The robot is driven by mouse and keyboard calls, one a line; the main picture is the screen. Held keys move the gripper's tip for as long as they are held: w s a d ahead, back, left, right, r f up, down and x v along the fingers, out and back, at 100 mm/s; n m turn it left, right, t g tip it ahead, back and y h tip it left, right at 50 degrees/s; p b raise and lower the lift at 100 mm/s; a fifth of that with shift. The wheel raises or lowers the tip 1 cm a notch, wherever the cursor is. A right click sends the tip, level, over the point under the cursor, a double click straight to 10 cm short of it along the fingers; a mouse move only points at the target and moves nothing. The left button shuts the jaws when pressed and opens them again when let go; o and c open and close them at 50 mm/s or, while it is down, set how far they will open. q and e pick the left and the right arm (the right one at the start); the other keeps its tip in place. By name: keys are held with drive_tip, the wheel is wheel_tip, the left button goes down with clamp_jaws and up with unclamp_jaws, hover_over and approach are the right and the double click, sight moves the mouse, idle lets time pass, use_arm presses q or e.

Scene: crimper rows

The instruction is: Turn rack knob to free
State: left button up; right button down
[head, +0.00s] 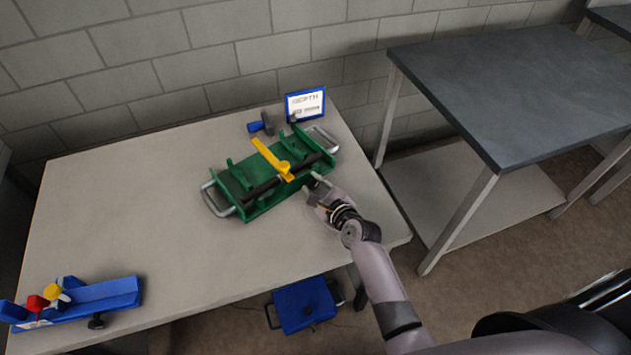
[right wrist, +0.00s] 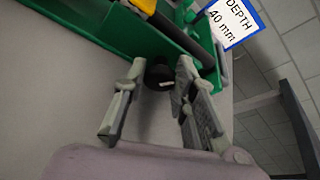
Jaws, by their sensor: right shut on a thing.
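The green rack (head: 262,196) with metal end handles lies across the table, and a yellow lever (head: 270,157) crosses its black bar. My right gripper (head: 319,190) is at the rack's front side, near its right end. In the right wrist view the black rack knob (right wrist: 158,73) on the green side wall lies between the fingers of my right gripper (right wrist: 161,82), which is shut on it. A small pale mark shows on the knob. In the head view the gripper hides the knob. My left gripper is in neither view.
A blue-handled tool (head: 261,124) lies nearby. A blue fixture (head: 80,301) sits front left. The table's (head: 120,215) left and middle are clear. A dark-topped bench (head: 510,85) stands right.

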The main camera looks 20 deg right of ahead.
drive_tip(key=shift+a+f+n+t+h, duration=0.1)
drive_tip(key=shift+n+t+h, duration=0.3)
drive_tip(key=shift+n, duration=0.5)
drive_tip(key=shift+n+t+h+b, duration=0.4)
drive_tip(key=shift+n+h+b, duration=0.1)
drive_tip(key=shift+n, duration=0.5)
drive_tip(key=c, duration=1.3)
unclamp_jaws()
drive_tip(key=shift+s+a+f, duration=0.1)
drive_tip(key=shift+s, duration=0.5)
drive_tip(key=shift+v, duration=3.5)
